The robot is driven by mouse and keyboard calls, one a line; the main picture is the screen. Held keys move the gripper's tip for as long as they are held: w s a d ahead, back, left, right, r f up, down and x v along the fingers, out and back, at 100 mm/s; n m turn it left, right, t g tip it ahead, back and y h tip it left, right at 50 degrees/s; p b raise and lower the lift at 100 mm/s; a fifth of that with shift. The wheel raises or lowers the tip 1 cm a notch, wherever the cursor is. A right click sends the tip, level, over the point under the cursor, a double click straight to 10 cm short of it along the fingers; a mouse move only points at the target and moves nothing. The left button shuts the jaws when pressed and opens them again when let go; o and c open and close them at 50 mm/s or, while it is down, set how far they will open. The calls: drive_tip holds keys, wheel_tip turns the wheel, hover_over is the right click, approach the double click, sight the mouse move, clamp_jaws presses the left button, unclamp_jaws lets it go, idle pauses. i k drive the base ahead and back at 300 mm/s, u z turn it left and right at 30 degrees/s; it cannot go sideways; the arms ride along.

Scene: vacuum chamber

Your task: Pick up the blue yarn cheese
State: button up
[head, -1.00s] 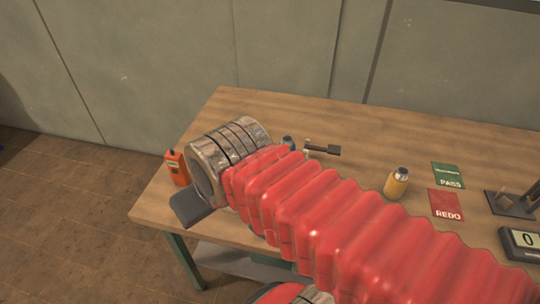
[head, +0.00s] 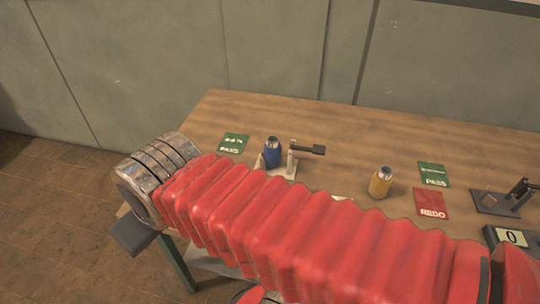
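The blue yarn cheese (head: 272,153) is a small dark blue package with a grey top. It stands upright on or against a pale fixture (head: 290,163) with a black lever, on the wooden table. My gripper (head: 135,233) shows only as a dark plate below the metal wrist, at the table's left edge. It is well to the left of the blue cheese and apart from it. Whether its fingers are open or shut is hidden. My red arm covers the front of the table.
A yellow yarn cheese (head: 380,183) stands upright to the right. Green PASS cards (head: 233,143) (head: 434,174), a red REDO card (head: 432,204), a dark stand (head: 498,203) and a counter reading 0 (head: 512,238) lie around. The table's back strip is clear.

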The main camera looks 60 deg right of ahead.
sight(272, 148)
drive_tip(key=u, duration=0.05)
drive_tip(key=k, duration=1.35)
drive_tip(key=z, duration=0.3)
drive_tip(key=i, duration=1)
drive_tip(key=z, duration=0.05)
